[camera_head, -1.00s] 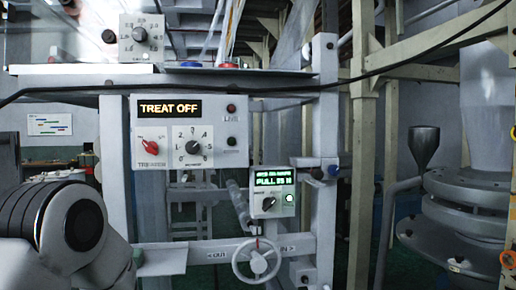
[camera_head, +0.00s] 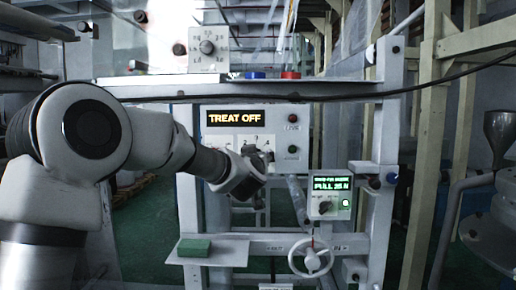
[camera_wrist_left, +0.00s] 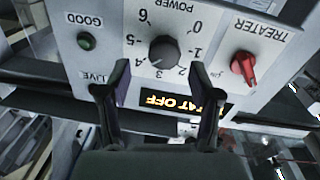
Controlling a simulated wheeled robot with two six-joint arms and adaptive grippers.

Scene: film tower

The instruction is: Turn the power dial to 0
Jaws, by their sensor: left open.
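The power dial (camera_wrist_left: 165,52) is a dark round knob on a pale panel (camera_wrist_left: 120,20), ringed by numbers, upside down in the left wrist view. I cannot read its pointer surely. My left gripper (camera_wrist_left: 155,84) is open, its two fingers spread near the dial's lower side in that view, with nothing between them. I cannot tell whether they touch the panel. In the head view my left gripper (camera_head: 264,160) is in front of the panel (camera_head: 275,113) and hides most of the dial. My right gripper is not in view.
A red treater switch (camera_wrist_left: 243,65) sits beside the dial, and a green button (camera_wrist_left: 86,41) on its other side. The lit display (camera_head: 235,118) reads TREAT OFF. A smaller control box (camera_head: 330,190) and handwheel (camera_head: 311,258) are lower right. A cable (camera_head: 400,88) crosses above.

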